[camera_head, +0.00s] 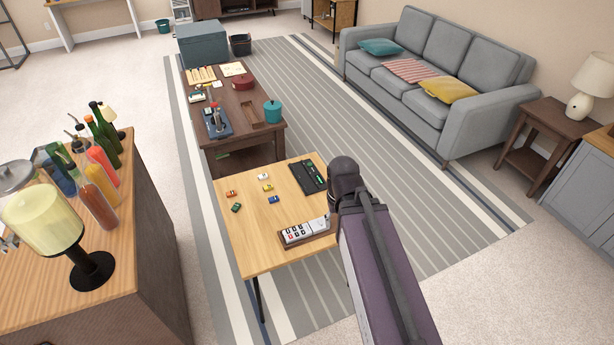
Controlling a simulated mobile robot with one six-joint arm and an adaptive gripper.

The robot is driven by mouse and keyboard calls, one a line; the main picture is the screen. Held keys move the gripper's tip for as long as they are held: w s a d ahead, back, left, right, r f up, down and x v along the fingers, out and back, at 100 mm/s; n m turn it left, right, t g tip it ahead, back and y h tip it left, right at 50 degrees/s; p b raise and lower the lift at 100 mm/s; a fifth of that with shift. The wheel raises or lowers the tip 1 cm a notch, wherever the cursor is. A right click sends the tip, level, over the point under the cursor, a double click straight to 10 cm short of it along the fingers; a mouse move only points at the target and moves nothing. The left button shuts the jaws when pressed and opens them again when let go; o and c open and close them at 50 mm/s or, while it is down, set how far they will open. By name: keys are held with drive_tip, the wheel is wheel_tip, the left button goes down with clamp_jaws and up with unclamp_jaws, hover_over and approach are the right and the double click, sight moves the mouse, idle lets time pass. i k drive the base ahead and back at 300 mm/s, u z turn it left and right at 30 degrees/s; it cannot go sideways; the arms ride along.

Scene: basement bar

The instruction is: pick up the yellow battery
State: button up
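A small yellow item (263,176) lies on the light wooden table (245,245), near its far side. It is too small for me to tell for sure that it is a battery. Around it lie a white item (268,187), a blue item (273,199), an orange-red item (230,193) and a green item (236,207), all apart from each other. A black tray (299,182) to the right holds something green. My arm reaches in from the lower right, to the right of the table. My gripper cannot be made out.
A brown tray (325,239) with a white, marked block (303,231) sits at the table's near right. A cluttered dark coffee table (244,140) adjoins the far side. A bar counter (125,235) with bottles and a lamp (45,222) stands left. Open rug lies right.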

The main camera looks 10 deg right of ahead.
sight(266, 188)
drive_tip(key=z, duration=0.05)
drive_tip(key=i, duration=1)
drive_tip(key=u, duration=0.05)
